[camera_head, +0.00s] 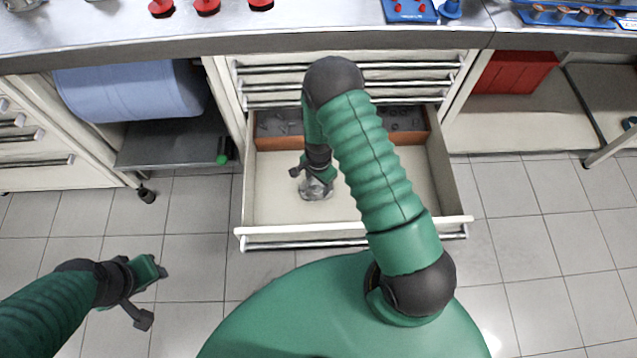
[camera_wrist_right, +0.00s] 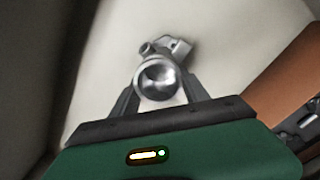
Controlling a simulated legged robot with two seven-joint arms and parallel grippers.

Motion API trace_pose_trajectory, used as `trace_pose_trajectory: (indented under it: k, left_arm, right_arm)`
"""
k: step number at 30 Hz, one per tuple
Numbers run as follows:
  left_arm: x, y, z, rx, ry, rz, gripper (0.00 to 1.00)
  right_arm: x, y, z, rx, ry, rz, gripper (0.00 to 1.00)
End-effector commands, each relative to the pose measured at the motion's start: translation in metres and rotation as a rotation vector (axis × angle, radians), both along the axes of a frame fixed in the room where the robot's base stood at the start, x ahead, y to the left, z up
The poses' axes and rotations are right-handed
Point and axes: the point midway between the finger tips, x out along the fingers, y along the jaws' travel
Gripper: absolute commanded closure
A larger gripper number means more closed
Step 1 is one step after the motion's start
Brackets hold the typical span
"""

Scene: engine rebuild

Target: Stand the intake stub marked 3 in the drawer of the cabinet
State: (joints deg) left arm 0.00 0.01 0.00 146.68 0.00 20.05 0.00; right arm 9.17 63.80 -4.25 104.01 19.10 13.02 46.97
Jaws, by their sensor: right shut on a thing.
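The cabinet drawer (camera_head: 277,206) is pulled open below the bench in the head view. My right gripper (camera_head: 316,180) reaches down into it. In the right wrist view my right gripper (camera_wrist_right: 158,95) is shut on a grey metal intake stub (camera_wrist_right: 158,78), with its round open end towards the camera. The stub (camera_head: 315,190) also shows low over the pale drawer floor in the head view. I cannot tell whether it touches the floor, and its mark cannot be read. My left gripper (camera_head: 148,292) is over the floor tiles at the lower left, its fingers apart and empty.
An orange-brown divider (camera_head: 278,142) crosses the back of the drawer, with dark parts behind it. The drawer floor around the stub is bare. The drawer's front wall (camera_head: 300,232) is near. A blue roll (camera_head: 130,90) and a red box (camera_head: 515,72) flank the cabinet.

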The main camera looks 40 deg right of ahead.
Motion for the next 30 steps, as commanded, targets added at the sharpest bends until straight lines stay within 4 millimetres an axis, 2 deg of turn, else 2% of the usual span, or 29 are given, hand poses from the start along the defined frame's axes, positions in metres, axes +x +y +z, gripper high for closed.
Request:
trace_pose_trajectory:
  k: [4, 5, 9, 10, 20, 23, 30]
  left_arm:
    - [0.0, 0.0, -0.002, 0.0, 0.0, 0.0, 0.64]
    - [0.0, 0.0, -0.002, 0.0, 0.0, 0.0, 0.64]
    - [0.0, 0.0, -0.001, 0.0, 0.0, 0.0, 0.64]
    - [0.0, 0.0, -0.001, 0.0, 0.0, 0.0, 0.64]
    - [0.0, 0.0, 0.002, 0.0, 0.0, 0.0, 0.64]
    - [0.0, 0.0, 0.008, 0.0, 0.0, 0.0, 0.64]
    - [0.0, 0.0, 0.029, 0.0, 0.0, 0.0, 0.64]
  right_arm:
    - [0.0, 0.0, -0.002, 0.0, 0.0, 0.001, 1.0]
    - [0.0, 0.0, -0.002, 0.0, 0.001, 0.001, 0.45]
    - [0.0, 0.0, -0.002, 0.0, 0.001, 0.001, 0.27]
    - [0.0, 0.0, -0.002, 0.0, 0.001, 0.001, 0.25]
    - [0.0, 0.0, 0.003, 0.0, 0.0, 0.002, 0.25]
    - [0.001, 0.0, 0.019, -0.001, -0.002, 0.002, 0.25]
    - [0.001, -0.001, 0.083, -0.001, -0.002, 0.003, 0.25]
